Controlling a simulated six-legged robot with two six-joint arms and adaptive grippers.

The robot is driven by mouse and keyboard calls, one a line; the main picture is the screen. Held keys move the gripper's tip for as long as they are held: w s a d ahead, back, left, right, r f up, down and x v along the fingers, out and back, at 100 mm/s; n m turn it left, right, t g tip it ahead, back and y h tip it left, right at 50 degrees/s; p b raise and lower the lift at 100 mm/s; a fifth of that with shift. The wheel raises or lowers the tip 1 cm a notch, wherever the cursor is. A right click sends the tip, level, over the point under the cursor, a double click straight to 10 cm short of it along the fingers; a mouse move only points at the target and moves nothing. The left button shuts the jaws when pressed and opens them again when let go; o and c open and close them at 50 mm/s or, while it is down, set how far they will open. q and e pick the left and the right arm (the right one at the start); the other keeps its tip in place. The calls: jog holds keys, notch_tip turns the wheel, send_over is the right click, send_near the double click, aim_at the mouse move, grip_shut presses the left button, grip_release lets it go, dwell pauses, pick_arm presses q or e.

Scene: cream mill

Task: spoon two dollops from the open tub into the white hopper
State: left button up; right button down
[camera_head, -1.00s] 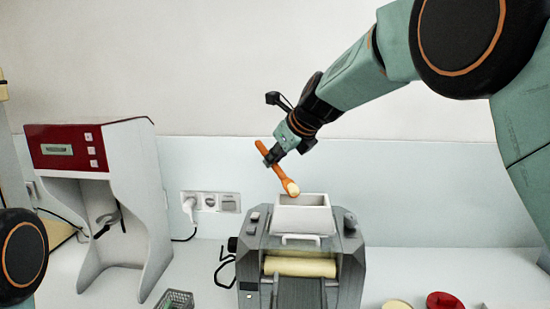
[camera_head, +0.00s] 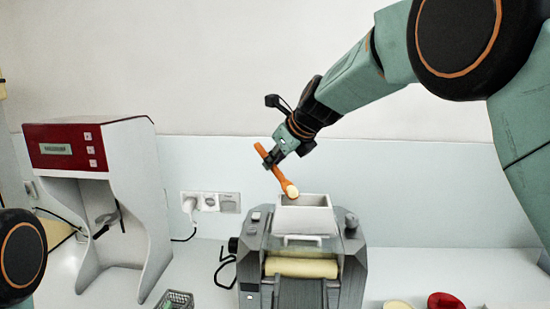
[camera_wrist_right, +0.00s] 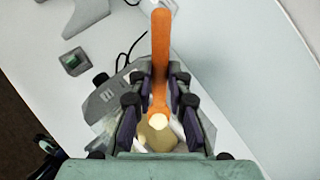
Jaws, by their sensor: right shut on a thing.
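My right gripper (camera_head: 273,161) is shut on an orange spoon (camera_head: 275,170), held tilted with its bowl end low. The spoon bowl carries a pale cream dollop (camera_head: 292,192), just above the upper left rim of the white hopper (camera_head: 305,217). The hopper sits on top of a grey roller mill. In the right wrist view the spoon (camera_wrist_right: 160,60) runs between the fingers, with the pale dollop (camera_wrist_right: 157,121) at its lower end. At the bottom edge of the head view is a pale round top (camera_head: 397,304), perhaps the open tub, mostly cut off. My left gripper is out of view.
The grey mill (camera_head: 250,262) has a cream-coloured roller (camera_head: 300,268). A red and white machine (camera_head: 125,180) stands at left. A red round object (camera_head: 444,301) lies at lower right. Wall sockets (camera_head: 210,202) are behind.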

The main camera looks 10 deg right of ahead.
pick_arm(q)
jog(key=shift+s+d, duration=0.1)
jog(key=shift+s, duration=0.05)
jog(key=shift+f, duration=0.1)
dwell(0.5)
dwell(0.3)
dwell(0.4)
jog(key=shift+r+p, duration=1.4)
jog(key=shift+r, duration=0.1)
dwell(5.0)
